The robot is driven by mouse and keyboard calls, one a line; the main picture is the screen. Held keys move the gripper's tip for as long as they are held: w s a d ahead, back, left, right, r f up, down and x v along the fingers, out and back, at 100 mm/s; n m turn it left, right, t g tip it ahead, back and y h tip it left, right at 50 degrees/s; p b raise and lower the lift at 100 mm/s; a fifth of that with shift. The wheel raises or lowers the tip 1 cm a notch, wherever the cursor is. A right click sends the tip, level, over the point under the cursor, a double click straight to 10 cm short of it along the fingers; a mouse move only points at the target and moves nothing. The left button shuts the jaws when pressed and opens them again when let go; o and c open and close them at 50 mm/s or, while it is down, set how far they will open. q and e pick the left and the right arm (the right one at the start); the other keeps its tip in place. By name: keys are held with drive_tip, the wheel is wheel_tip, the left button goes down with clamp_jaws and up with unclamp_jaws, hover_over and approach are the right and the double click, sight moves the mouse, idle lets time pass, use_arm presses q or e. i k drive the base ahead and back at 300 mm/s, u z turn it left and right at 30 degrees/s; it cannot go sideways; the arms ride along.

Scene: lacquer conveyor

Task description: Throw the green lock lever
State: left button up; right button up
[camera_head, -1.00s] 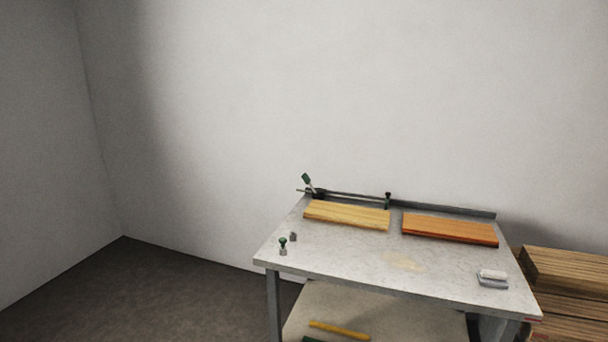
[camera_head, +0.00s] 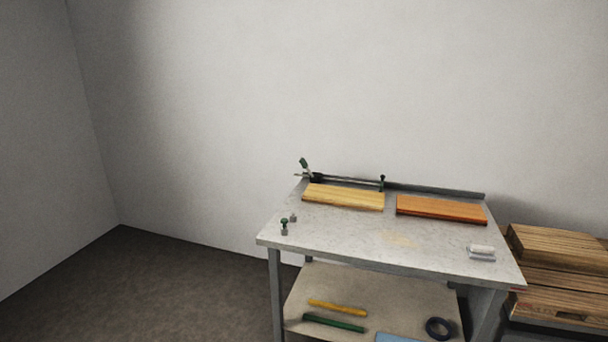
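The green lock lever (camera_head: 304,164) stands up at the left end of a dark clamp bar (camera_head: 348,180) along the back of the grey workbench (camera_head: 345,240). It leans to the upper left. A pale yellow board (camera_head: 343,196) lies just in front of the bar. A small green-topped knob (camera_head: 284,224) stands near the bench's front left corner, with a small grey piece beside it. Neither of my grippers shows in the head view.
An orange-brown board (camera_head: 441,208) and a white-and-grey block (camera_head: 481,251) lie on the bench's right half. The lower shelf holds a yellow tool (camera_head: 337,307), a green tool (camera_head: 334,323) and a dark ring (camera_head: 438,328). Stacked planks (camera_head: 556,250) stand at right. The floor at left is clear.

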sight(303, 163)
drive_tip(key=u, duration=0.95)
drive_tip(key=i, duration=4.3)
drive_tip(key=z, duration=1.6)
drive_tip(key=i, duration=0.75)
drive_tip(key=z, duration=0.55)
